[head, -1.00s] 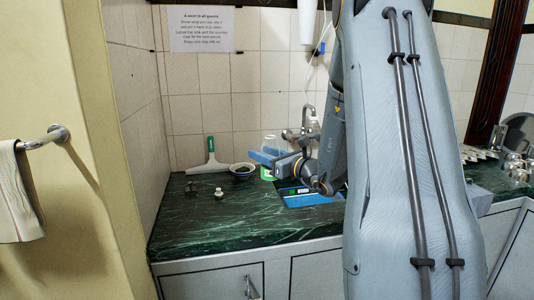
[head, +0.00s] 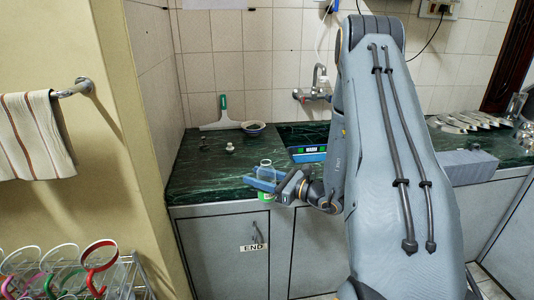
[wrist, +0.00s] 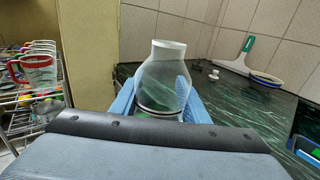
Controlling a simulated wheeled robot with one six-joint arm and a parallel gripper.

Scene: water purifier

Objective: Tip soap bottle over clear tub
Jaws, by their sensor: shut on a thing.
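My gripper (head: 268,182) is shut on a clear soap bottle (head: 266,170), in front of the counter's front edge in the head view. The bottle's green lower part shows below the blue fingers. In the wrist view, the bottle (wrist: 164,82) stands roughly upright between the blue fingers of my gripper (wrist: 153,95), with a whitish top. Its lower part is hidden there by my wrist. I cannot make out a clear tub in either current view.
A dark green marble counter (head: 220,180) holds a squeegee (head: 221,116), a small bowl (head: 253,127) and a blue-edged item with a display (head: 308,153). A wire rack (head: 125,275) with mugs stands at lower left. A striped towel (head: 35,135) hangs on the left wall.

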